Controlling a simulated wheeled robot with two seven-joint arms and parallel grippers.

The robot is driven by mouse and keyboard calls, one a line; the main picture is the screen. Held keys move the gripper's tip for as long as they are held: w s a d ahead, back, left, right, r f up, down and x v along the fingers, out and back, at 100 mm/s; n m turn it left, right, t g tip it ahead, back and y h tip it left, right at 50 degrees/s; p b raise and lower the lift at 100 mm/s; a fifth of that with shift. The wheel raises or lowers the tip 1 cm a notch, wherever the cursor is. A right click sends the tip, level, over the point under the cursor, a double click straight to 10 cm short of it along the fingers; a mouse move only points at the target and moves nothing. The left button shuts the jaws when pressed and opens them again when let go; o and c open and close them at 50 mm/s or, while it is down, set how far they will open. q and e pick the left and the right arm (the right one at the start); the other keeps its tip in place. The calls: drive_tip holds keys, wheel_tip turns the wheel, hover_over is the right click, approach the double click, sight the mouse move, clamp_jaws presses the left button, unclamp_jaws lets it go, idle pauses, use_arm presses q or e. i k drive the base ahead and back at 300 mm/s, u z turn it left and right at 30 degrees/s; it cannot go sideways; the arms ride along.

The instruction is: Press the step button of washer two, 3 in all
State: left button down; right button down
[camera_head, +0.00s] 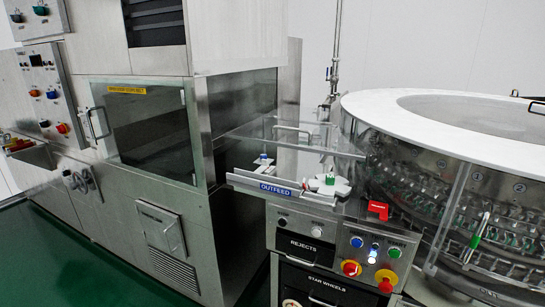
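A round rotary machine with a white top ring (400,107) fills the right side; small round labels, apparently 1 (477,177) and 2 (519,188), show on its clear guard. In front of it stands a control cabinet with a blue button (357,242), a lit whitish-blue button (373,253) and a green button (394,252). Neither of my grippers is in view.
A steel cabinet with a glass door (148,125) stands left, with a button panel (45,88) at far left. The OUTFEED shelf (276,189) and a red bracket (378,210) sit above the control cabinet. Green floor (75,265) is open at lower left.

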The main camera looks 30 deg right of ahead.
sight(316, 233)
drive_tip(key=z, duration=1.9)
